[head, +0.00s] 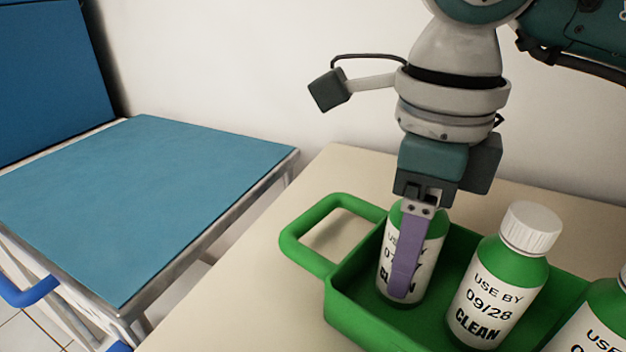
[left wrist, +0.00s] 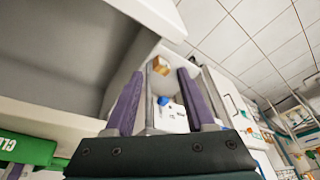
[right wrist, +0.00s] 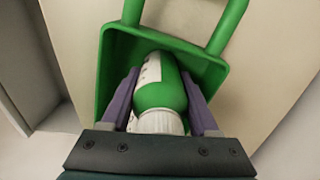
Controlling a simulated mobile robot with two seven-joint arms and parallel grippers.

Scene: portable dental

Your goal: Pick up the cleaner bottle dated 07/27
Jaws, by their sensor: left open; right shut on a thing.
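A green bottle (head: 430,262) with a white label stands at the left end of the green tray (head: 312,258). My right gripper (head: 406,272) is shut on it, one purple finger across its label. The label shows "USE BY" and a date starting with 0; the finger hides the rest. In the right wrist view this bottle (right wrist: 160,97), with its white cap, sits between both fingers of my right gripper (right wrist: 160,78), inside the tray (right wrist: 112,60). A second bottle (head: 485,300) reads "USE BY 09/28 CLEAN". My left gripper (left wrist: 160,80) is open and empty.
A third bottle (head: 596,320) is cut off at the right edge of the head view. The tray rests on a beige table (head: 235,300). A blue-topped bed (head: 130,190) stands left, across a gap. A wall (head: 230,90) is behind.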

